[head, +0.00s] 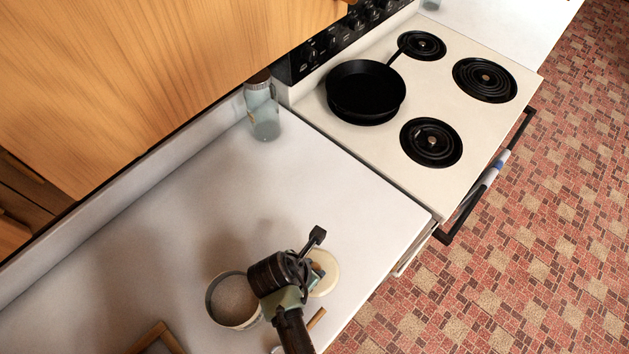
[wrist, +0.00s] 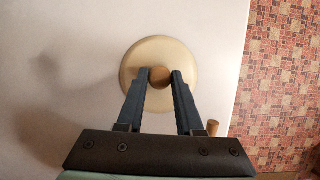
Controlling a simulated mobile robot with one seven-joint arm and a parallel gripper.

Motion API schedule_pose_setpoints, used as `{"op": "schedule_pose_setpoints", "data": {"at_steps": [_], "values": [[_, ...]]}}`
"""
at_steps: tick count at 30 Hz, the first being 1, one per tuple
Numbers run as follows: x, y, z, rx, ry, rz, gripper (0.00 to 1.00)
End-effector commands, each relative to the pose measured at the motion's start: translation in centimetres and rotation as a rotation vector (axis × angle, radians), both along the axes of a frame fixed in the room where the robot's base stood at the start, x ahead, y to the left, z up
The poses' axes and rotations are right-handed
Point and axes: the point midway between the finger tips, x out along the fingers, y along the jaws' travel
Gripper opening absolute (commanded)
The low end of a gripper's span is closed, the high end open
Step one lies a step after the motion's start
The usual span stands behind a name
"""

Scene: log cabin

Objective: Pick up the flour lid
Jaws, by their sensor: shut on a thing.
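The flour lid is a round cream disc with a wooden knob; it shows in the wrist view (wrist: 160,52) and partly in the head view (head: 328,280). My gripper (wrist: 161,74) points down at the lid, its two fingers shut on the knob from either side. In the head view my gripper (head: 314,270) and arm hide the lid's left part. I cannot tell whether the lid touches the counter. An open round canister with pale contents (head: 234,301) stands just left of my gripper.
The white counter (head: 190,220) is mostly clear. A glass jar (head: 263,110) stands at the back by the stove (head: 375,135), which holds a black pan (head: 366,92). Wooden cabinets (head: 150,70) overhang the back.

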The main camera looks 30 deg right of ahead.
Motion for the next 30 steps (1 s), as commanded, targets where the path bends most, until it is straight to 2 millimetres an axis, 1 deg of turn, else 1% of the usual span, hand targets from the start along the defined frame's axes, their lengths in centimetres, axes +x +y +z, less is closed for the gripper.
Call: {"op": "schedule_pose_setpoints", "data": {"at_steps": [11, 14, 17, 24, 30], "values": [[0.0, 0.0, 0.1, 0.0, 0.0, 0.0, 0.0], [0.1, 0.0, 0.6, 0.0, -0.002, 0.0, 0.0], [0.1, 0.0, 1.7, -0.001, -0.004, 0.0, 0.0], [0.2, 0.0, 6.1, -0.001, -0.006, -0.001, 0.0], [0.2, 0.0, 9.2, -0.001, -0.002, -0.001, 0.0]]}}
